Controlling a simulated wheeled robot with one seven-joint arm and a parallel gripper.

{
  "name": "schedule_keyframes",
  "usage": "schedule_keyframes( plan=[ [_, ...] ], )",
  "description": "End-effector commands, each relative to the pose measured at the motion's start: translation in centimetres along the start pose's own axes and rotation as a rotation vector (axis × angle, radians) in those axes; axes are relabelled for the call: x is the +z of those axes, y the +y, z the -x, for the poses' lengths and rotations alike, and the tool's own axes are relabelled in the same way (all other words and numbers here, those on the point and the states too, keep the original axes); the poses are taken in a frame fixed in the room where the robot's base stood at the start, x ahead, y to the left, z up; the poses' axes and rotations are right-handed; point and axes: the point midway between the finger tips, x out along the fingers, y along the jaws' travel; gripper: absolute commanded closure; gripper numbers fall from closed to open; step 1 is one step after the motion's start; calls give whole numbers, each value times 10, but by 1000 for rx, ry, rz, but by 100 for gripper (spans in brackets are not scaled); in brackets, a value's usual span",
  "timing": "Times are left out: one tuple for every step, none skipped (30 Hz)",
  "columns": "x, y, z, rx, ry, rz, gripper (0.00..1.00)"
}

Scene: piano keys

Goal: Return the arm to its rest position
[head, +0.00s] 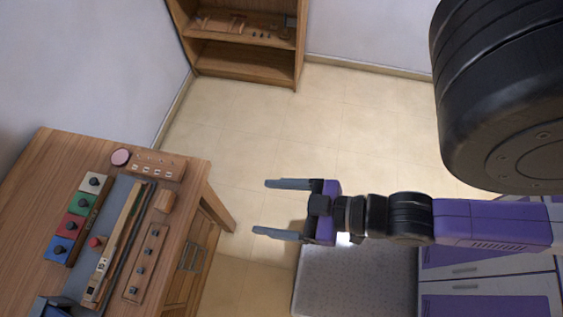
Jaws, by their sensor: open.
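My gripper (272,209) is in the middle of the head view, at the end of my purple and black arm, which reaches in from the right. Its two grey fingers point left and stand wide apart with nothing between them. It is over the floor, to the right of the wooden table (60,145), and touches nothing that I can see. The piano keys cannot be made out for certain among the items on the table.
The table holds a row of coloured blocks with black knobs (72,225), a long wooden piece (118,245), a knobbed board (146,262) and a board with a pink disc (121,157). A wooden shelf (245,55) stands at the back. The tiled floor (320,130) between is clear.

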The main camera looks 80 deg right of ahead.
Motion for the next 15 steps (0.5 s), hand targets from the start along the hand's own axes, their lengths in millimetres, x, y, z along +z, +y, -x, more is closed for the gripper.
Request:
schedule_keyframes(
  plan=[
    [-10,1,12,-1,22,5,23],
    [-16,1,17,-1,36,8,23],
    [-23,1,23,-2,53,11,23],
    [-28,1,26,-2,64,12,23],
    [-31,2,28,-3,71,13,23],
    [-34,2,31,-3,80,15,23],
    [-36,2,32,-3,83,15,23],
    [-36,2,33,-3,85,15,23],
    [-37,2,33,-3,87,16,23],
    [-38,2,33,-3,88,16,23],
    [-38,2,33,-3,88,16,23],
    [-37,2,33,-3,88,15,23],
    [-37,2,33,-3,88,15,23],
    [-37,2,33,-3,88,15,23],
    [-37,2,32,-3,87,15,23]
  ],
)
